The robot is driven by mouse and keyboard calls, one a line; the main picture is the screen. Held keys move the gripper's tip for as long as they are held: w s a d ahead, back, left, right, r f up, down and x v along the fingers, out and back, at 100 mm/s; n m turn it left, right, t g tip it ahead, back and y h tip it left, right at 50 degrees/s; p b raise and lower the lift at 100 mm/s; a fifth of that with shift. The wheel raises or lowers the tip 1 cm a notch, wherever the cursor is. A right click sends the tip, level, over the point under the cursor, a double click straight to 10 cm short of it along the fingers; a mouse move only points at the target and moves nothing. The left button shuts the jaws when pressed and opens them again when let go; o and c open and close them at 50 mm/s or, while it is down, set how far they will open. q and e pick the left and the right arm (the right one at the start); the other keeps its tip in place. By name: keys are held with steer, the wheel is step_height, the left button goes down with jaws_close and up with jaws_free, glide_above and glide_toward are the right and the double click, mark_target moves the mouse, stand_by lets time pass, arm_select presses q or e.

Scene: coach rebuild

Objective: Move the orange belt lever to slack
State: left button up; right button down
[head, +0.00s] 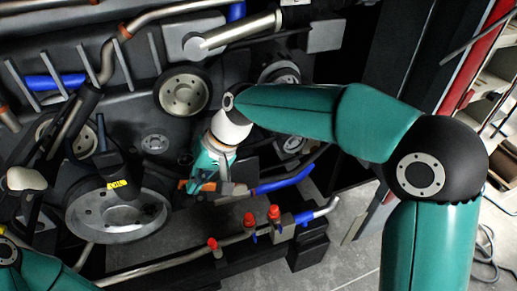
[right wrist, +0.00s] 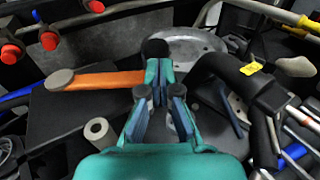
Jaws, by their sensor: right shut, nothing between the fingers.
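The orange belt lever (right wrist: 105,80) runs across the right wrist view from a round grey pivot (right wrist: 59,80) at left to the gripper. A black knob (right wrist: 155,48) shows just beyond the fingertips, near its right end. My right gripper (right wrist: 158,76) is shut and empty, its tips right at the lever's free end; I cannot tell whether they touch it. In the head view the right gripper (head: 200,184) points down over the lever and hides most of it; a bit of orange (head: 183,184) shows beside the fingers. Part of my left arm shows at lower left, but not its gripper.
Grey pulleys (head: 183,92) and a large lower wheel (head: 118,215) surround the lever. A black part with a yellow label (head: 117,184) stands left of it. A blue hose (head: 285,180) and a pipe with red-capped valves (head: 248,220) lie right and below. Open floor is at lower right.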

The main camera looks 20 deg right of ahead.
mark_target(186, 199)
steer(key=shift+x, duration=1.1)
steer(key=shift+s+a+f+b, duration=0.15)
steer(key=shift+s+a+b, duration=0.1)
steer(key=shift+a+b, duration=0.1)
steer(key=shift+s+f, duration=0.1)
steer(key=w+a+r+p+v, duration=0.1)
steer(key=a+p+v, duration=0.1)
steer(key=v, duration=1.2)
steer(key=shift+s+r, duration=0.3)
steer(key=shift+r, duration=0.15)
steer(key=shift+a, duration=0.15)
